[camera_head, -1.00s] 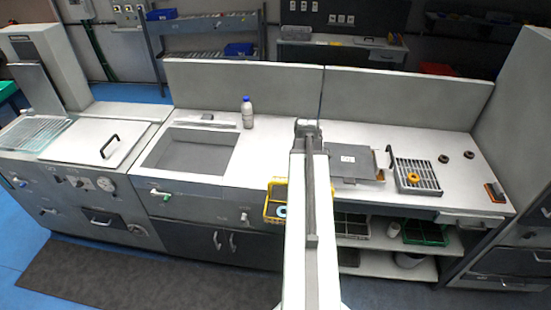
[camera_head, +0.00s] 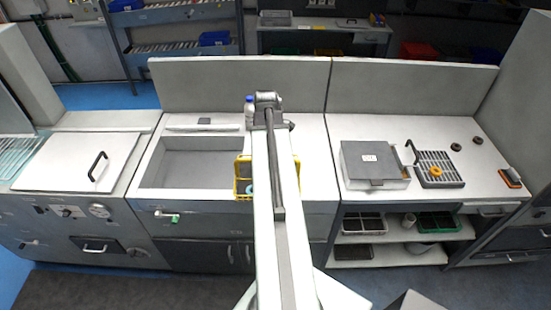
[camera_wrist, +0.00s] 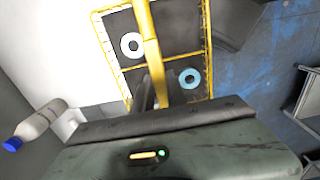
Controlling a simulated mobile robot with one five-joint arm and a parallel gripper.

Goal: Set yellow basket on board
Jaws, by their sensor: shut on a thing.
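The yellow basket (camera_head: 241,185) shows on both sides of my arm in the head view, at the front edge of the white worktop (camera_head: 318,185); its middle is hidden. In the wrist view the basket (camera_wrist: 206,50) has a wire rim, a dark floor and a thick yellow handle. My gripper (camera_wrist: 152,90) is shut on the handle. Which surface is the board, I cannot tell for certain. Whether the basket touches the worktop is unclear.
A sink (camera_head: 190,165) lies left of the basket. A white bottle with a blue cap (camera_head: 249,112) stands behind it, close to my arm. On the right are a grey lidded box (camera_head: 368,157), a slatted tray (camera_head: 450,178) with an orange ring, and dark rings (camera_head: 456,147).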

